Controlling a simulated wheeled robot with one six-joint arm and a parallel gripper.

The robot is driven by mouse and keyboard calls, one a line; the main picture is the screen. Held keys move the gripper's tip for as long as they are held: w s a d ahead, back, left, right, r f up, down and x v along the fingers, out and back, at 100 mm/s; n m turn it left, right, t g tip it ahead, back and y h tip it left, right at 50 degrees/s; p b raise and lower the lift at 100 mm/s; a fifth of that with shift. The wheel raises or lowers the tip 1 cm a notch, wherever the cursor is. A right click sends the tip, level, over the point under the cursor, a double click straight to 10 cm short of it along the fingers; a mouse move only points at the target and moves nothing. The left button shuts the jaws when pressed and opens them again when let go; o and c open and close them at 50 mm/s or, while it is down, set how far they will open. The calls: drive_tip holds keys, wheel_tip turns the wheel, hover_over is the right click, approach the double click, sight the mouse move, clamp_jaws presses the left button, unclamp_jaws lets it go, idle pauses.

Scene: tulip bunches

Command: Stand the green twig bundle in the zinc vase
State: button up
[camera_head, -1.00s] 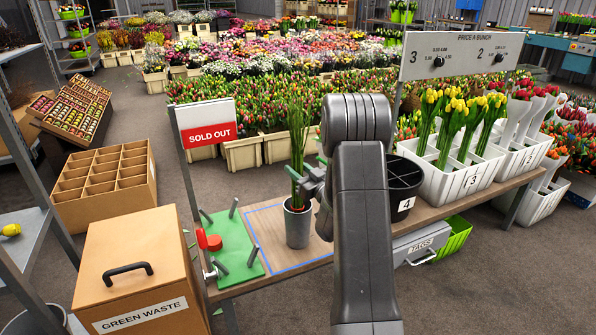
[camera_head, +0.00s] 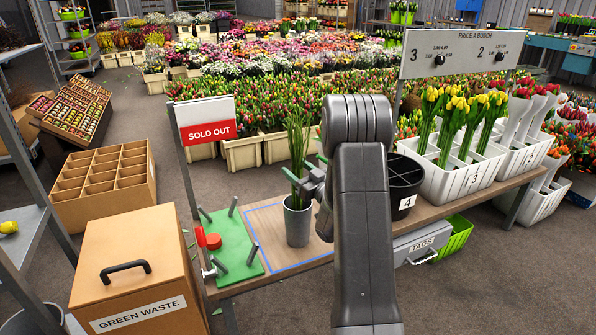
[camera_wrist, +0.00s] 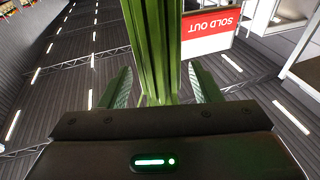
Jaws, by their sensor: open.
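The green twig bundle (camera_head: 298,150) stands upright in the zinc vase (camera_head: 298,223), its lower end hidden inside the vase. The grey vase stands upright within the blue outline on the bench. My gripper (camera_head: 301,178) is just above the vase rim, reaching the bundle from the right. The wrist view shows the bundle (camera_wrist: 152,50) upright between my two green-padded fingers (camera_wrist: 160,88). The fingers are apart, with a gap to the bundle on each side, so my gripper is open around it.
A green board with pegs (camera_head: 230,240) lies left of the vase, beside a "SOLD OUT" sign (camera_head: 207,120). A "GREEN WASTE" box (camera_head: 135,270) is at front left.

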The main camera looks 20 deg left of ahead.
drive_tip(key=shift+r+p, duration=0.95)
drive_tip(key=shift+p, duration=0.2)
drive_tip(key=v, duration=1.2)
drive_tip(key=shift+f, duration=0.4)
drive_tip(key=shift+w+a, duration=0.1)
drive_tip(key=b+x, duration=0.1)
drive_tip(key=x, duration=1)
drive_tip(key=shift+a+f, duration=0.15)
drive_tip(key=shift+a, duration=0.1)
drive_tip(key=shift+w+a+f+b, duration=0.1)
drive_tip(key=shift+a+f+b, duration=0.1)
drive_tip(key=shift+b, duration=0.25)
drive_tip(key=shift+d+f+b, duration=0.1)
drive_tip(key=shift+f+b, duration=0.05)
drive_tip(key=shift+b, duration=0.15)
